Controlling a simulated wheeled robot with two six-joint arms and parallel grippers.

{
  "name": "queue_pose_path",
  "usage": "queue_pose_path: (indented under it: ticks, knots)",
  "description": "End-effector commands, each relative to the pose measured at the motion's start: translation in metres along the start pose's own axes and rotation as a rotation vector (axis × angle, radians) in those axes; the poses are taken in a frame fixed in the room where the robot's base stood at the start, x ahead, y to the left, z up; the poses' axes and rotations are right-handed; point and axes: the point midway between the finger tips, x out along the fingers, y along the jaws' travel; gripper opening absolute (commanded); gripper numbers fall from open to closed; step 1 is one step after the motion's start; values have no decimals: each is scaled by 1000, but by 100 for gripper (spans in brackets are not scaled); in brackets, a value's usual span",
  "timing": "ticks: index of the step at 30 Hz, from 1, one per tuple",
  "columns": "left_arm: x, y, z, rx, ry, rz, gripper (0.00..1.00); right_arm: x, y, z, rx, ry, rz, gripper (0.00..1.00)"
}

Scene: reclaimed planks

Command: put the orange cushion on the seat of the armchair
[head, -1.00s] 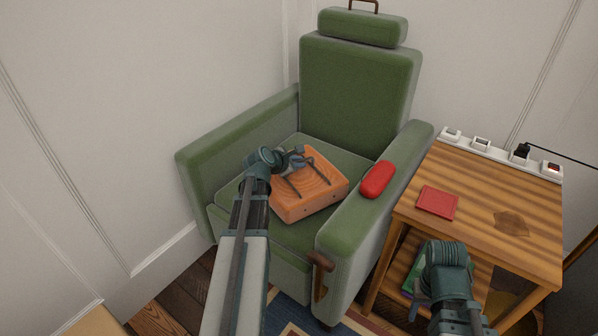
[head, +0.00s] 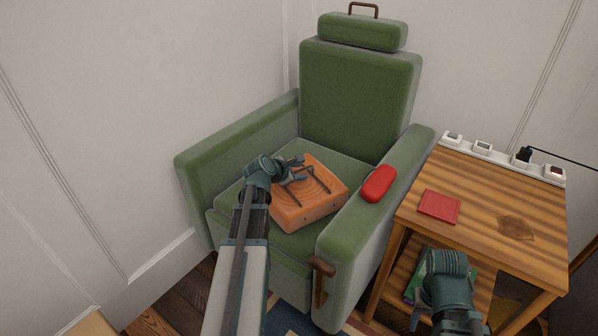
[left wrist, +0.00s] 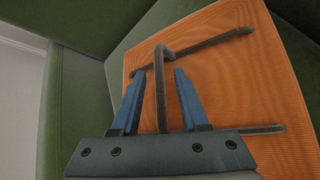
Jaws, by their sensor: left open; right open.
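The orange cushion (head: 312,208) lies on the seat of the green armchair (head: 362,105), close to the right armrest. Thin dark bars cross its top. In the left wrist view the cushion (left wrist: 225,80) fills the middle and right. My left gripper (head: 290,176) is over the cushion's left part. Its two blue fingers (left wrist: 158,85) are apart, with a grey-brown bar (left wrist: 159,100) between them; I cannot tell if they touch it. My right gripper (head: 422,310) is low in front of the side table, away from the cushion, its jaws partly hidden.
A red rounded object (head: 378,184) rests on the chair's right armrest. A wooden side table (head: 480,205) stands to the right, with a red flat item (head: 439,206) and a power strip (head: 502,158) on top. A brown lever (head: 320,276) juts from the chair's front right.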

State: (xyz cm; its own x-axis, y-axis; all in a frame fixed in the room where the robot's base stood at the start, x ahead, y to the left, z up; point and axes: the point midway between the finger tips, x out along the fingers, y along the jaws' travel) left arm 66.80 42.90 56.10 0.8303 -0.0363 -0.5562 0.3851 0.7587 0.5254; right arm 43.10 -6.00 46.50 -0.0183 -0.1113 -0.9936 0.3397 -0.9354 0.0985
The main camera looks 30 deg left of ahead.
Motion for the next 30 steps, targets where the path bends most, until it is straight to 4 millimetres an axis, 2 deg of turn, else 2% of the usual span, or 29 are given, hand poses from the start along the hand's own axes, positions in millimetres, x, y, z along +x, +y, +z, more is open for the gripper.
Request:
queue_pose_path:
  ticks: [5,12,18,24,30]
  knots:
    - [-22,2,4,-1,0,1,44,-16,2,1,-2,0,0,50]
    - [-74,2,5,-3,1,1,44,-45,5,3,0,-2,3,50]
    - [-106,2,4,-1,1,1,44,-62,7,4,4,-3,5,50]
    - [-120,1,2,-1,0,1,44,-68,8,4,6,-4,6,50]
    - [-121,1,1,0,0,0,44,-68,8,5,7,-4,7,50]
